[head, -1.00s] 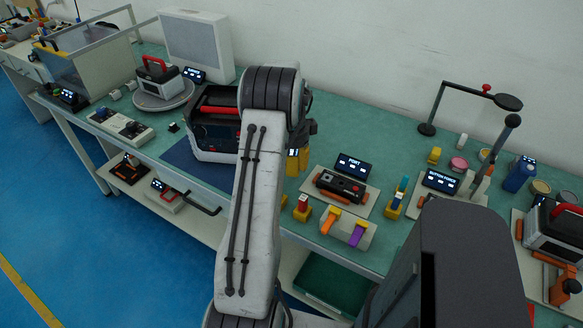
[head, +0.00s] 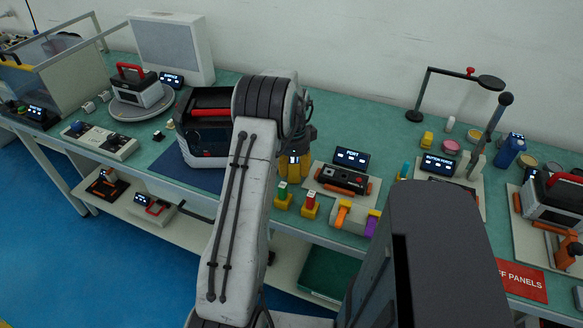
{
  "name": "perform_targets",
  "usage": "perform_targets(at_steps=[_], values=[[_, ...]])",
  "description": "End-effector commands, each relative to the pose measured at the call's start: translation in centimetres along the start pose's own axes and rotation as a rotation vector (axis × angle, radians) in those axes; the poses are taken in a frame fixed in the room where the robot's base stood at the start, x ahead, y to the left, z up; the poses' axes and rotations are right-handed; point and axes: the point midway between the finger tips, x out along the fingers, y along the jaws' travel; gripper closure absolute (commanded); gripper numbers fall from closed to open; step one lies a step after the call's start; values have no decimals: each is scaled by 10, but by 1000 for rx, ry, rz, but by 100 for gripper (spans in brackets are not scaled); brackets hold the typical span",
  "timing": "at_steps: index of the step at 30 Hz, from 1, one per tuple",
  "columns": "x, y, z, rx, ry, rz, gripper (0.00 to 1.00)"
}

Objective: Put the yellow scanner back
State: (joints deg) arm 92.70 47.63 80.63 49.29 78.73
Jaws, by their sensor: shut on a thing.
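The yellow scanner (head: 304,168) shows below the end of my arm, with a small lit display on its front. My gripper (head: 303,146) is shut on it; the dark fingers are partly hidden behind my arm's wrist. The scanner is above or at the bench's green top, just right of the blue mat (head: 180,158); I cannot tell whether it touches the bench. Its lower end is close behind two small yellow holders, one with a green top (head: 283,194) and one with a red top (head: 309,204).
A dark red-handled case (head: 203,145) stands left of my gripper. A tray with a black and orange device (head: 343,180) lies right, by the PORT display (head: 352,157). A holder with orange and purple handles (head: 354,216) is at the front edge. A lamp stand (head: 428,90) is farther right.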

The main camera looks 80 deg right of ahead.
Motion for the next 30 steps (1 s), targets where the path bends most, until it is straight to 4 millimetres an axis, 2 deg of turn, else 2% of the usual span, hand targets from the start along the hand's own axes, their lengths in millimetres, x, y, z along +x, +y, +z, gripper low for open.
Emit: perform_targets(at_steps=[6,7,14,23,26,30], values=[[4,0,0,0,0,0,92],[4,0,0,0,0,0,54],[3,0,0,0,0,0,34],[1,0,0,0,0,0,33],[-4,-1,0,0,0,-2,33],[-22,-1,0,0,1,-5,33]])
